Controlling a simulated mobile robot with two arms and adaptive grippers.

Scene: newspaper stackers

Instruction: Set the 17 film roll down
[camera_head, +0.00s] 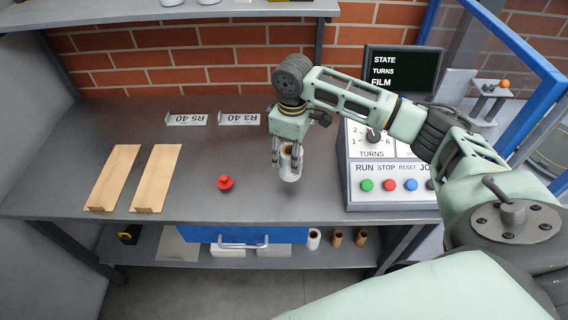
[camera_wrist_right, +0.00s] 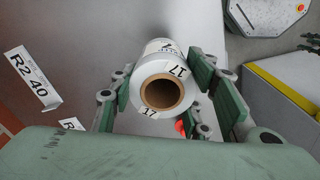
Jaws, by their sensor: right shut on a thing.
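The 17 film roll (camera_head: 289,166) is white with a brown cardboard core. In the head view it is upright between the fingers of my right gripper (camera_head: 286,155), over the grey table. I cannot tell whether its lower end touches the table. In the right wrist view the roll (camera_wrist_right: 163,85) shows its open core end and the number 17, with green finger pads of my right gripper (camera_wrist_right: 170,95) on both sides. My left gripper is in neither view.
The grey table (camera_head: 250,140) has free room around the roll. A red knob-like thing (camera_head: 225,183) stands to its left, beyond it two wooden trays (camera_head: 157,175). A control panel (camera_head: 390,185) with buttons stands to the right. Label stands (camera_head: 186,119) are behind.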

